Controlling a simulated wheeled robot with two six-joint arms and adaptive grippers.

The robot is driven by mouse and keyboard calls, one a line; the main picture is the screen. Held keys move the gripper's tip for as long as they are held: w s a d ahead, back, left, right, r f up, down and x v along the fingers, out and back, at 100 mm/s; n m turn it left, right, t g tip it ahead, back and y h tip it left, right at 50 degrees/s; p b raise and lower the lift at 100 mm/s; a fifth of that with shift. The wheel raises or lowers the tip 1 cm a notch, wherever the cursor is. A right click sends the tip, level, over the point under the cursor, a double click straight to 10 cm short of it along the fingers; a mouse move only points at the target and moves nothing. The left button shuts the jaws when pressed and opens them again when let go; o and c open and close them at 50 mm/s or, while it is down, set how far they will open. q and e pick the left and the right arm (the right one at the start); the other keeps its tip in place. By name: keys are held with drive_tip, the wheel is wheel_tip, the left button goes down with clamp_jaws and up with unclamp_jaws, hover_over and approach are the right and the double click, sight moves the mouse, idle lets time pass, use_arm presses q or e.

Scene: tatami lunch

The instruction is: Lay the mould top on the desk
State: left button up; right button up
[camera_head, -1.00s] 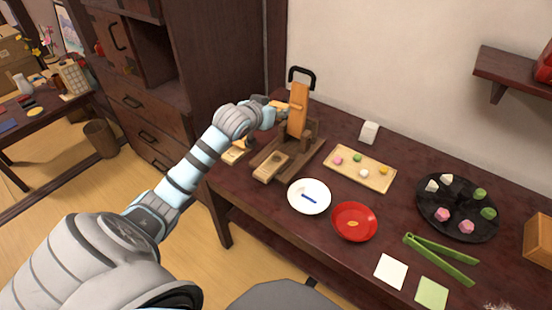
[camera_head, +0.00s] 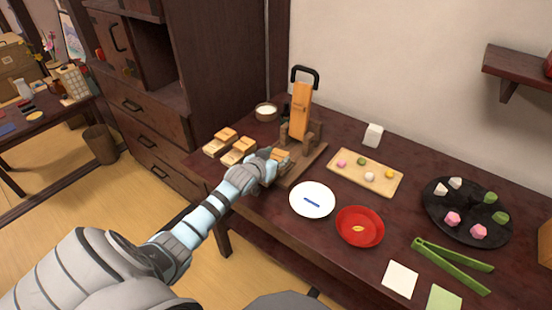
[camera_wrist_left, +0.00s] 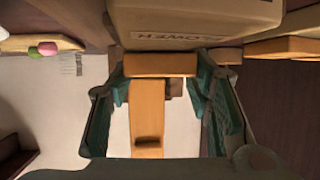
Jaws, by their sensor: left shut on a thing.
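My left gripper (camera_head: 268,163) is low at the front of the wooden press, shut on a small orange-tan wooden piece that I take for the mould top (camera_head: 281,155). In the left wrist view, the orange block (camera_wrist_left: 160,65) sits between the fingertips. A large pale wooden face with lettering (camera_wrist_left: 195,20) shows close by; I cannot tell whether it belongs to the mould. The press (camera_head: 302,165) stands on the dark desk (camera_head: 262,225) with its lever (camera_head: 300,108) upright. The gripper hides part of the press base. My right gripper is not in view.
Two wooden moulds (camera_head: 238,152) lie left of the press, with a small bowl (camera_head: 266,112) behind. To the right are a white plate (camera_head: 322,190), a red dish (camera_head: 350,232), a sweets tray (camera_head: 340,177), a black plate (camera_head: 455,222) and green tongs (camera_head: 465,258).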

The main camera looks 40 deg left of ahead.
use_arm(q)
drive_tip(key=o, duration=1)
drive_tip(key=shift+f, duration=0.1)
